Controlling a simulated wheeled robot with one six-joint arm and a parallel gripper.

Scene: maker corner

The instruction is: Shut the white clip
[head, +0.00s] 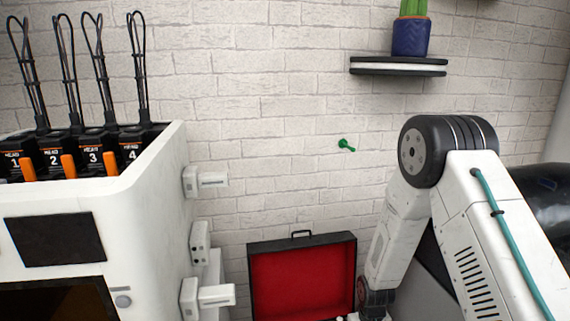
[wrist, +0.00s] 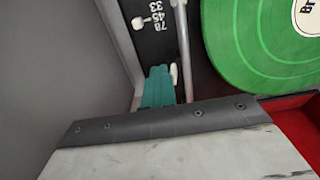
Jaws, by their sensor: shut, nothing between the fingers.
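A small white piece, which looks like the white clip (wrist: 173,72), is beside a grey metal tonearm rod (wrist: 183,45) in the wrist view. I cannot tell how far open it stands. The teal fingertips of my gripper (wrist: 158,88) are together and empty, just left of the rod and close to the clip. Whether they touch the clip is not clear. My gripper's housing hides the near part of the player. In the head view the clip and my fingertips are not clearly seen.
A green record (wrist: 265,45) lies right of the rod. A white speed knob (wrist: 140,22) sits by printed numbers on the black deck. In the head view, the open red-lined case lid (head: 300,282) stands against the brick wall, right of a white machine (head: 150,205).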

